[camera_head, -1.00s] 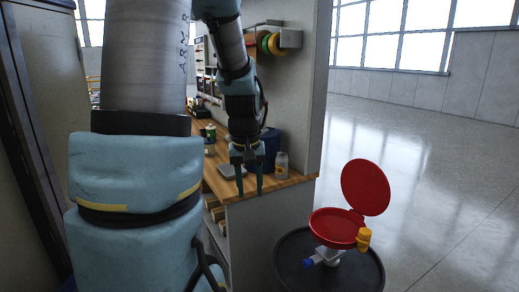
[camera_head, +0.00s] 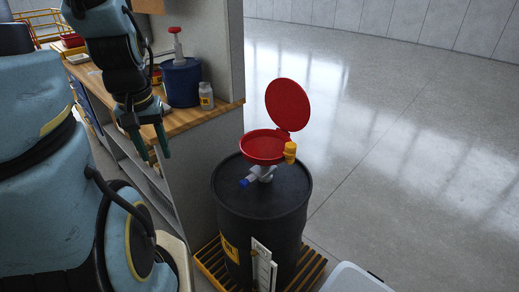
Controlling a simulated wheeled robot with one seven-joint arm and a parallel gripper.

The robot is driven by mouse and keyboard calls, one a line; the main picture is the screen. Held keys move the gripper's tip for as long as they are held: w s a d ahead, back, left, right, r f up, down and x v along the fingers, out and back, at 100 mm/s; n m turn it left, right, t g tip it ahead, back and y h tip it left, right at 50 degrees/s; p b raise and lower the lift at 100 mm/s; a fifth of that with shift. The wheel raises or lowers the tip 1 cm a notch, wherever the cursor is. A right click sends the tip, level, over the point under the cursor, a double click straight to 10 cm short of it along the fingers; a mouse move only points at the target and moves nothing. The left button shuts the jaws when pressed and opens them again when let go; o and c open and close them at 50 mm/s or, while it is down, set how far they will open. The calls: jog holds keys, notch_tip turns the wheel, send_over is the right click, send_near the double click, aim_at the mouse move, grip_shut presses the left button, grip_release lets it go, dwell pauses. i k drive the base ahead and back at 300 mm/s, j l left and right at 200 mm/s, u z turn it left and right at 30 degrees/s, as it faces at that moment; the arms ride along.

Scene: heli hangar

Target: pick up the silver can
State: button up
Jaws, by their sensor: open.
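I cannot make out a clearly silver can. A small pale grey container with a yellow label (camera_head: 206,96) stands upright on the wooden bench top (camera_head: 190,117) near its right end; I cannot tell whether it is the can. My gripper (camera_head: 155,156) is open and empty, pointing down in front of the bench edge. It is to the left of the pale container, nearer the camera and apart from it. My arm hides part of the bench.
A blue bucket (camera_head: 181,84) with a red-topped pump stands beside the container. A black drum (camera_head: 262,215) with an open red funnel (camera_head: 265,147) stands right of the bench on a yellow-edged pallet (camera_head: 210,263). A white bin edge (camera_head: 352,278) shows at bottom. Open floor lies right.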

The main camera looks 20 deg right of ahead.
aim_at(205, 90)
jog(key=i+j+u, duration=0.6)
jog(key=i+u, duration=0.3)
jog(key=i, duration=0.15)
jog(key=i+j+z, duration=0.1)
jog(key=i+z, duration=0.15)
jog(key=i, duration=0.4)
jog(key=i+z, duration=0.2)
jog(key=z, duration=0.25)
jog(key=i+j+z, duration=0.1)
jog(key=z, duration=0.35)
jog(key=i+j+z, duration=0.25)
jog(key=z, duration=0.15)
jog(key=i+j+z, duration=0.2)
jog(key=z, duration=0.25)
jog(key=i+j+z, duration=0.1)
jog(key=j+z, duration=0.2)
jog(key=z, duration=0.15)
